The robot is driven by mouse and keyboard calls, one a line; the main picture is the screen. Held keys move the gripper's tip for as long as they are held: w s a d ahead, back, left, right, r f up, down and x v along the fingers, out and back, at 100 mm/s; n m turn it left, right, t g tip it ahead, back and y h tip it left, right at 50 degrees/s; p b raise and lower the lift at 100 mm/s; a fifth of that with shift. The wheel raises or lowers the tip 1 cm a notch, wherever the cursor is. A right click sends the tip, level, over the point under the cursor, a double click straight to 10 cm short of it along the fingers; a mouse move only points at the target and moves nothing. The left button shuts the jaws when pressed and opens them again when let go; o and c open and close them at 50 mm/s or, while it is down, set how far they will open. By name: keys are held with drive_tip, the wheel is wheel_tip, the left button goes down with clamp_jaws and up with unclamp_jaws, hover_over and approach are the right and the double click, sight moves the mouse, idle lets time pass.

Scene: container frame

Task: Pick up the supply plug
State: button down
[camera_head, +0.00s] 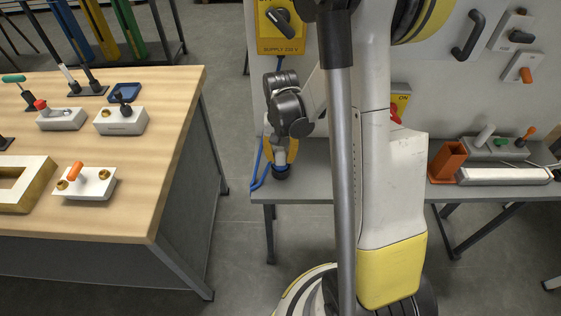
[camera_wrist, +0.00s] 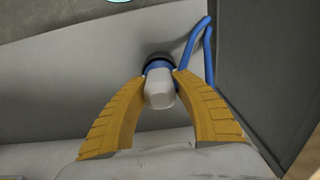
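The supply plug (camera_wrist: 160,92) has a pale grey body, a blue collar and a black end. In the wrist view it lies between the two yellow fingers of my gripper (camera_wrist: 160,77), whose tips press against its two sides. In the head view the plug (camera_head: 281,171) is upright at the left end of the grey bench, its dark end at or just above the surface. My gripper (camera_head: 281,150) reaches down over it and partly hides it. A blue cable (camera_head: 258,168) runs beside the plug.
The grey bench (camera_head: 315,185) stands against a panel with a yellow supply switch box (camera_head: 281,27). A wooden table (camera_head: 150,160) with several fixtures stands at left, across a floor gap.

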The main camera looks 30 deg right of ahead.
sight(285, 150)
drive_tip(key=shift+r+p, duration=0.3)
drive_tip(key=shift+r, duration=0.3)
drive_tip(key=r, duration=0.1)
drive_tip(key=r+p, duration=0.1)
drive_tip(key=s+d+r+p, duration=0.1)
drive_tip(key=r, duration=0.1)
drive_tip(key=s+d+r+p, duration=0.6)
drive_tip(key=s+d+r, duration=0.1)
drive_tip(key=r, duration=0.3)
drive_tip(key=shift+s+d+r, duration=0.15)
